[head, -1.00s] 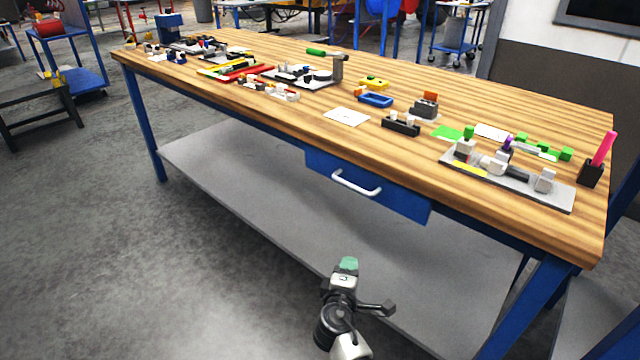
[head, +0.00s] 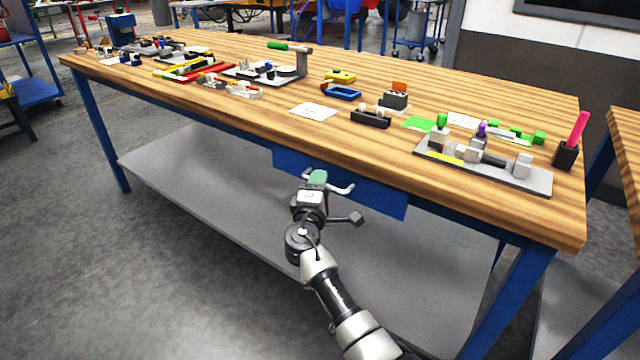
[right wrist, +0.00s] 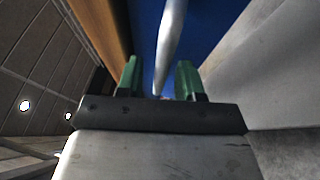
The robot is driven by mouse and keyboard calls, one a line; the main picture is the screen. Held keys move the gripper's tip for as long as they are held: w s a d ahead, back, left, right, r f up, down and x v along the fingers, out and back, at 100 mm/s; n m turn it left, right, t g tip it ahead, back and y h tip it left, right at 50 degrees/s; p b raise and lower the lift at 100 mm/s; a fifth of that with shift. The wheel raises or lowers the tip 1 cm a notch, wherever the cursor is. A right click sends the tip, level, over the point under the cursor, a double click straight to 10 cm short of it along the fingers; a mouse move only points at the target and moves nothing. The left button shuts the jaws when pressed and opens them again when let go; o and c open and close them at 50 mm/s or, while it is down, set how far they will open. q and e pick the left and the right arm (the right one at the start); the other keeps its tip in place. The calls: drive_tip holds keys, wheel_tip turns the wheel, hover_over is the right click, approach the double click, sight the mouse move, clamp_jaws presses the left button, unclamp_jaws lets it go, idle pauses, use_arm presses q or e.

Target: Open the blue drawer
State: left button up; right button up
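The blue drawer (head: 372,196) is under the front edge of the wooden worktable and looks closed. Its pale bar handle (head: 341,189) is partly hidden in the head view by my right gripper (head: 317,178). In the right wrist view the two green fingertips of my right gripper (right wrist: 159,80) stand apart. The handle (right wrist: 172,40) runs between and just beyond them, against the blue drawer front (right wrist: 200,30). I cannot tell whether the fingers touch the handle. My left gripper is not in view.
The wooden table (head: 250,120) holds trays, small parts, a grey plate (head: 500,175) and a black cup (head: 566,155) with a pink stick. A grey lower shelf (head: 200,165) lies below the drawer. Blue table legs (head: 500,305) stand at the corners.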

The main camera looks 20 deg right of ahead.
drive_tip(key=shift+w+d, duration=0.15)
drive_tip(key=shift+w, duration=0.15)
clamp_jaws()
